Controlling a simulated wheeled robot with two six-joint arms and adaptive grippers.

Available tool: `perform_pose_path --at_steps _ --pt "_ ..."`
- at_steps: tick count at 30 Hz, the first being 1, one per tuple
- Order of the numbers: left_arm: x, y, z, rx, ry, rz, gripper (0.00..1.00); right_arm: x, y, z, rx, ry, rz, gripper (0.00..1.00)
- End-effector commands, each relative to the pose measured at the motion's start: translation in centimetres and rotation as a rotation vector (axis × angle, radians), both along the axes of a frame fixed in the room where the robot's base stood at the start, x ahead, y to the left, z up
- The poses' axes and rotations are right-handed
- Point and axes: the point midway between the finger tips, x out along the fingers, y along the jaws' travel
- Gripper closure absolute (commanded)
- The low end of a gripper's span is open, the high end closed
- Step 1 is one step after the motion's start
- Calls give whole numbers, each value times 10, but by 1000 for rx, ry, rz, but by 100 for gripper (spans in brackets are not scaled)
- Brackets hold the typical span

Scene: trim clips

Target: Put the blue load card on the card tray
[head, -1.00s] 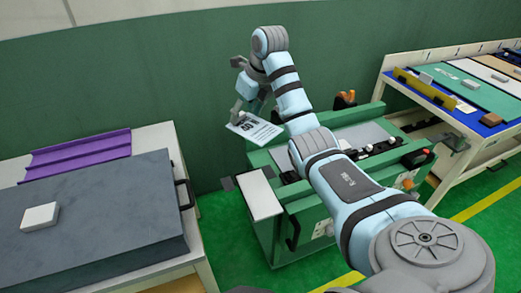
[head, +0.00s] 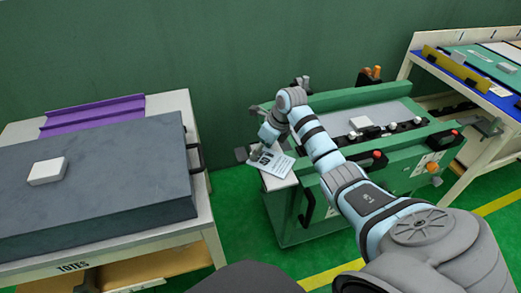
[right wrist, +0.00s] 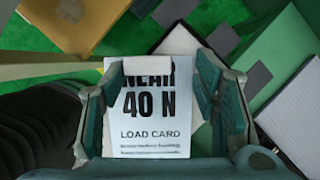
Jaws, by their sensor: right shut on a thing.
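The load card (head: 274,165) looks pale bluish white with dark print. My right gripper (head: 258,154) is shut on it and holds it tilted over the left end of the green bench. In the right wrist view the card (right wrist: 150,136) sits between the fingers of the right gripper (right wrist: 158,108), its print reading "40 N" and "LOAD CARD". A small white top (head: 279,184) at the bench's left end is partly hidden under the card. I cannot tell whether they touch, or whether this top is the card tray. My left gripper is not in view.
The green bench (head: 400,168) carries a grey plate, a white block (head: 361,123) and knobs. At left, a table holds a dark grey slab (head: 100,185), a white block (head: 47,170) and a purple tray (head: 92,115). Another table with panels stands at right.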

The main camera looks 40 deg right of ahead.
Motion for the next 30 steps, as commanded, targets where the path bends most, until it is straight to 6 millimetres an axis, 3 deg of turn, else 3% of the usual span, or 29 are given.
perform_pose_path --at_steps 9,10,14,23,26,30 --pt "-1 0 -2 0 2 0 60 0 0 -2 -1 0 0 64" --pt "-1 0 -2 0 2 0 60 0 0 -3 -1 0 0 43" --pt "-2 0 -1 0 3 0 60 0 0 -2 -1 0 0 24" --pt "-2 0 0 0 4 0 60 0 0 0 -1 0 0 24" --pt "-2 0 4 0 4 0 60 -2 -2 9 -2 -2 -1 24" --pt "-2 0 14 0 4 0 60 -13 -8 41 -6 -5 -1 24"
